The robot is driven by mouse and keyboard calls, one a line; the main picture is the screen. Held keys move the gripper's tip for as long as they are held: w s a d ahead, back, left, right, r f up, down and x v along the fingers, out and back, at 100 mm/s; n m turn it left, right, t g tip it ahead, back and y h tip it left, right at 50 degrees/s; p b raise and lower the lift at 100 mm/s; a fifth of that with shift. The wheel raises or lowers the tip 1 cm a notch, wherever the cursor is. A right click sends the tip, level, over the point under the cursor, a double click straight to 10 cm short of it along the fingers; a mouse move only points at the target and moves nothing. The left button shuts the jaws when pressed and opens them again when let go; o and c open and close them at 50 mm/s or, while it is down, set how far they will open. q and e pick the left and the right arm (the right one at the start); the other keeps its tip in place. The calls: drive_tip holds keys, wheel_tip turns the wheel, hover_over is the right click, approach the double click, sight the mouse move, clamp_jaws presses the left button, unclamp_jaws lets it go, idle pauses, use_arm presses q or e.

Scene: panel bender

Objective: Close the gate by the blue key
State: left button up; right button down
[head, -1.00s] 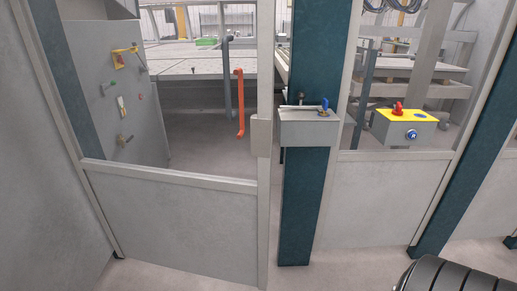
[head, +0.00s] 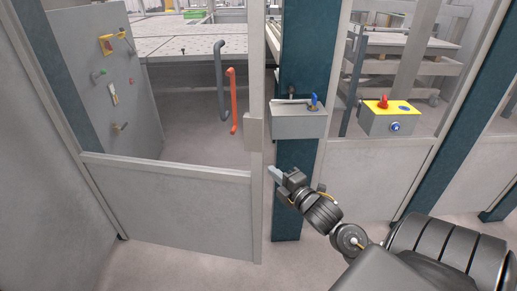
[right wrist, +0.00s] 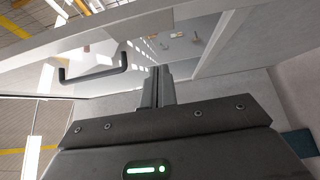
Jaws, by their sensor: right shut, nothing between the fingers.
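The gate (head: 175,210) is a pale frame with a grey lower panel and an open upper part. Its right-hand upright stands just left of a teal post (head: 292,190); I cannot tell whether it is fully closed. The blue key (head: 313,101) stands on top of a grey box (head: 298,124) on that post. My right gripper (head: 274,172) is shut and empty, below the box and close to the gate's upright. Its shut fingers also show in the right wrist view (right wrist: 157,88). My left gripper is not in view.
An orange handle (head: 232,102) and a dark grey handle (head: 220,80) show left of the gate's upright. A yellow-topped box (head: 387,118) with a red button is at right. A grey board with small items (head: 100,60) stands behind the gate at left.

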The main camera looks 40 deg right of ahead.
drive_tip(key=p, duration=0.3)
approach(252, 144)
drive_tip(key=w+a, duration=0.3)
drive_tip(key=w, duration=0.1)
drive_tip(key=shift+w+d+r, duration=0.1)
drive_tip(key=shift+w+d, duration=0.15)
drive_tip(key=shift+d, duration=0.3)
drive_tip(key=shift+w+d, duration=0.3)
drive_tip(key=shift+d, duration=0.3)
drive_tip(key=shift+w+d+p, duration=0.4)
drive_tip(key=shift+d, duration=0.15)
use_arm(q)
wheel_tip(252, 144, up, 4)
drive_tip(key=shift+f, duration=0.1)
